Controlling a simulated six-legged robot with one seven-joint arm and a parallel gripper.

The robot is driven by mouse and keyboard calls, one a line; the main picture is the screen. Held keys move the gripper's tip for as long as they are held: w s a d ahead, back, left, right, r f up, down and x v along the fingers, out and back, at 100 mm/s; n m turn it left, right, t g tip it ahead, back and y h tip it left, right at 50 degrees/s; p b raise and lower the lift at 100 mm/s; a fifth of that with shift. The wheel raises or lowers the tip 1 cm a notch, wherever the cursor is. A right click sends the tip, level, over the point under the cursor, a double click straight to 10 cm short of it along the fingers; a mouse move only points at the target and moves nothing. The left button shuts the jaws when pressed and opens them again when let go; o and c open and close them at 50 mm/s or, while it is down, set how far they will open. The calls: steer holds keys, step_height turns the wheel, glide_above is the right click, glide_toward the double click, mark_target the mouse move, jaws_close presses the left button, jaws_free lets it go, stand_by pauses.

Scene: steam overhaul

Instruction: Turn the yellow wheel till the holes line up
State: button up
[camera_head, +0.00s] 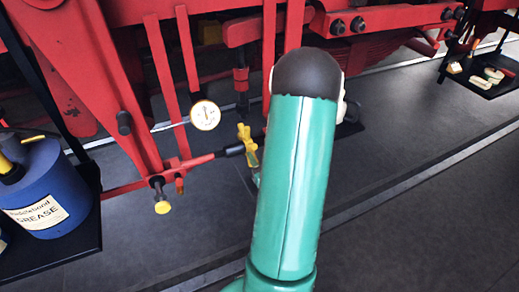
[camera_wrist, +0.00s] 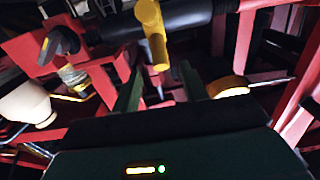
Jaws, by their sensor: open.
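The yellow wheel (camera_head: 248,146) sits on a dark rod at the end of a red bar, just left of my green arm in the head view. In the wrist view the yellow wheel (camera_wrist: 152,30) shows nearly edge-on, across a black cylinder. My gripper (camera_wrist: 162,70) is open, with its two dark green fingers pointing toward the wheel. The wheel's lower end shows between the fingertips; I cannot tell whether they touch it. In the head view my arm hides most of the gripper. I cannot make out the holes.
A round white gauge (camera_head: 205,115) is left of the wheel. A yellow-tipped pin (camera_head: 162,207) sticks out below the red frame (camera_head: 120,90). A blue grease can (camera_head: 47,190) stands on a dark tray at left. Red bars crowd the wheel; the grey floor (camera_head: 420,200) at right is clear.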

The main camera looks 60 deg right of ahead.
step_height(320, 180, down, 6)
steer(key=s+a, duration=0.1)
steer(key=shift+x, duration=2.8)
steer(key=shift+s+d+f, duration=0.1)
steer(key=shift+f, duration=0.05)
jaws_close()
steer(key=shift+r, duration=1.45)
